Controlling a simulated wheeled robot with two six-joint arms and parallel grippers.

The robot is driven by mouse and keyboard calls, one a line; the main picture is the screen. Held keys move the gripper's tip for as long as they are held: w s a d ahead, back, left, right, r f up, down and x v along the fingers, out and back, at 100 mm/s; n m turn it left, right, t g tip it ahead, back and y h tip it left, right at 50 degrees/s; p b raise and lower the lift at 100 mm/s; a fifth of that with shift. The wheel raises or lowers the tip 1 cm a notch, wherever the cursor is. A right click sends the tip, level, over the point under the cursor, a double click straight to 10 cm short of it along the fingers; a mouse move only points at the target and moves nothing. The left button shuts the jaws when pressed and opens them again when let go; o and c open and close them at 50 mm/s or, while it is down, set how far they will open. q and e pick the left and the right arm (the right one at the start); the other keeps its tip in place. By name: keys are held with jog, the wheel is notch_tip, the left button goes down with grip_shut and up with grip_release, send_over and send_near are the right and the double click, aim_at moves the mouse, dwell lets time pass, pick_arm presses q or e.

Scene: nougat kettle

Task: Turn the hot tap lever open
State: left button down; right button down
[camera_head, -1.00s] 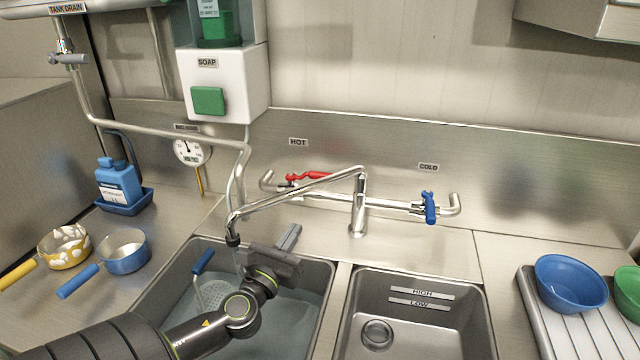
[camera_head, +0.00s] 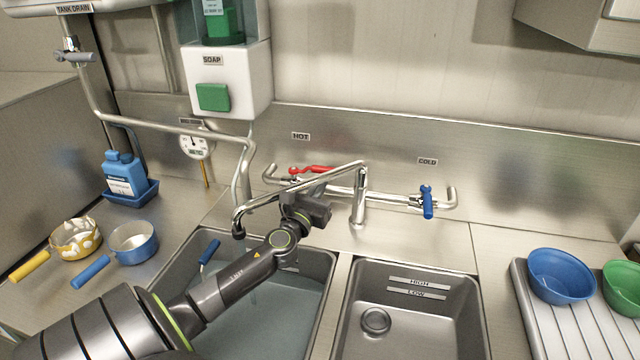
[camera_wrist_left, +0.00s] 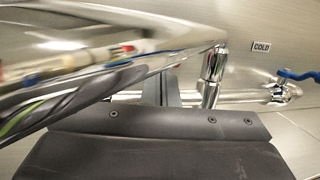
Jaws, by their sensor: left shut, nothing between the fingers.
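The red hot tap lever (camera_head: 314,169) lies along the wall pipe under the HOT label (camera_head: 300,136). My left gripper (camera_head: 322,186) is just below and in front of the lever, close under the chrome spout (camera_head: 300,185). Its closed fingers also show in the left wrist view (camera_wrist_left: 162,90), with nothing between them. The spout and gripper hide part of the hot valve, so I cannot tell whether the fingers touch the lever. The left wrist view does not show the red lever clearly. My right gripper is out of view.
The spout passes close over my gripper and stands on a post (camera_head: 358,205). The blue cold lever (camera_head: 427,202) is to the right. Below are a water-filled left sink (camera_head: 285,320) and an empty right sink (camera_head: 410,325). A soap dispenser (camera_head: 235,85) hangs at upper left.

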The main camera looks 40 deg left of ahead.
pick_arm(q)
jog(key=shift+w, duration=0.1)
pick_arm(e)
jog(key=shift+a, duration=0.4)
pick_arm(q)
jog(key=shift+w+r+n+g+y+p, duration=0.1)
jog(key=shift+w+n+g+y+p, duration=0.4)
jog(key=shift+w+y, duration=0.55)
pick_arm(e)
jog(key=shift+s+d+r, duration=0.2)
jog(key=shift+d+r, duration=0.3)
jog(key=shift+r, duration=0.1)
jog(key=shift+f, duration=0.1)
